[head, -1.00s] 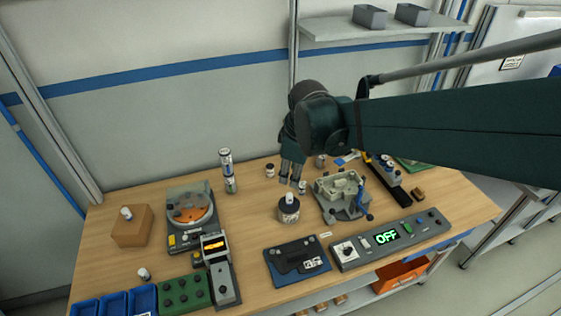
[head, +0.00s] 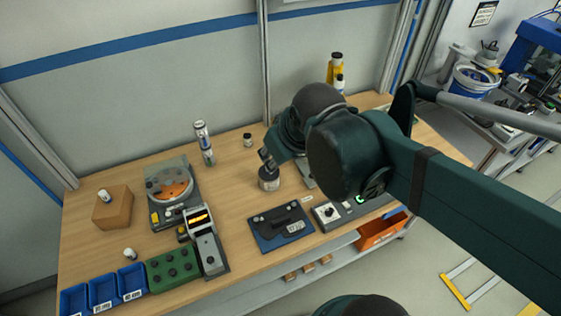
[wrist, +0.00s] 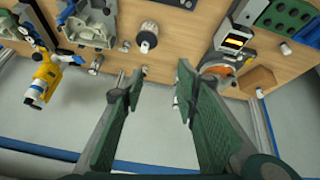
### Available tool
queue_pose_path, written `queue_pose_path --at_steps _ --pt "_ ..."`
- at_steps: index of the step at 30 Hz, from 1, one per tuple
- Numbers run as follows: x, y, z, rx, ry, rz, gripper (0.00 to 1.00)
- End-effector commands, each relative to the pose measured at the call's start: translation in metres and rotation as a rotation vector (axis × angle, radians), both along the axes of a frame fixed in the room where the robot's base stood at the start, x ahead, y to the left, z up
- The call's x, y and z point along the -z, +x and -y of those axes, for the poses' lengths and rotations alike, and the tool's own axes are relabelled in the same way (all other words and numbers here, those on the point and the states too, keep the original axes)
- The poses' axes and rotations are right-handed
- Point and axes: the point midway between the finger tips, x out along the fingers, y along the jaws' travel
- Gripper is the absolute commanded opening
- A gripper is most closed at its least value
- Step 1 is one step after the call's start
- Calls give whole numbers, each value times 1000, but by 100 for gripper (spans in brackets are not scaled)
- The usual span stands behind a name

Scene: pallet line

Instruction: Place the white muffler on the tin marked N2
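Small white cylindrical pieces that may be the white muffler stand on the brown box (head: 105,196) and on the tabletop near the blue bins (head: 130,254). They also show in the wrist view, on the box (wrist: 259,93) and on the table (wrist: 286,48). A round tin with a dark lid area and pale label (head: 269,184) stands mid-table; it shows in the wrist view with a white top (wrist: 147,38). I cannot read N2 on any tin. My gripper (wrist: 160,72) is open with nothing between its fingers. In the head view its tips (head: 266,160) overlap the tin's upper part.
Blue bins (head: 102,290) line the front left. The wood between the disc device and tin is clear.

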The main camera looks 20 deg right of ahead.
Motion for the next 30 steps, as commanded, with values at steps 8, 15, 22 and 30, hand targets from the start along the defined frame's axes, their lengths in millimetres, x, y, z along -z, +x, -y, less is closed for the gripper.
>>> queue_pose_path --at_steps 8,15,22,30 --pt "0 -23 -4 124 86 60 31" --pt "0 -29 -5 158 112 76 31" --pt "-1 -29 -5 158 112 76 31" --pt "8 -29 -5 158 112 76 31"
